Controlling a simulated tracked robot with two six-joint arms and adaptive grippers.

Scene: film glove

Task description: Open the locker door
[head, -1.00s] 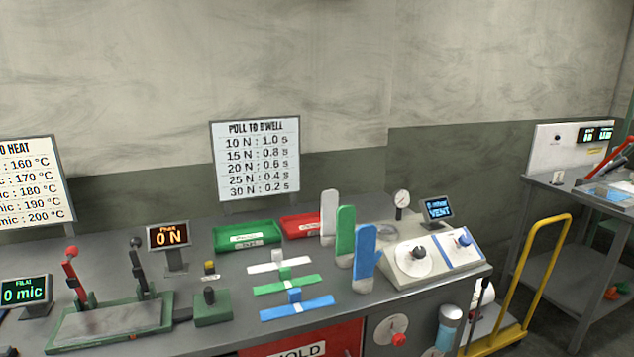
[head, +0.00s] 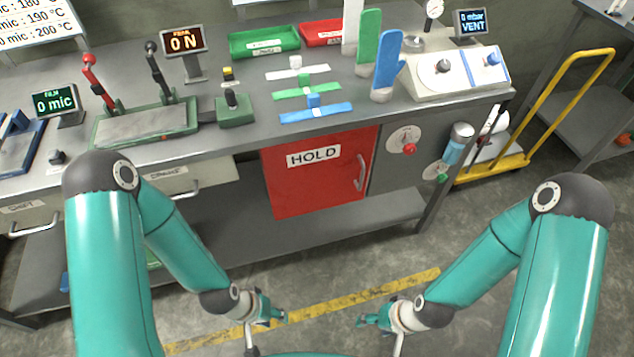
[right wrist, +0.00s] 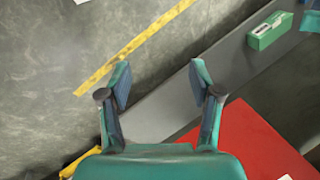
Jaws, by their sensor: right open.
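The locker door is a red panel (head: 318,181) marked HOLD under the bench, and it looks closed. Its upright metal handle (head: 361,172) is at the door's right side. My left gripper (head: 277,313) is low over the floor in front of the bench, apart from the door; its jaw opening is too small to tell. My right gripper (head: 368,321) is also low, below and in front of the door. In the right wrist view my right gripper (right wrist: 161,84) is open and empty, and part of the red door (right wrist: 245,140) shows beyond it at lower right. The handle is not visible there.
The grey bench top (head: 235,148) carries colored glove forms, strips, levers and displays. Right of the door are a red knob (head: 409,149) and a green knob (head: 442,177). A yellow-handled cart (head: 530,110) stands at right. Floor before the door is clear, with a yellow line (head: 335,303).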

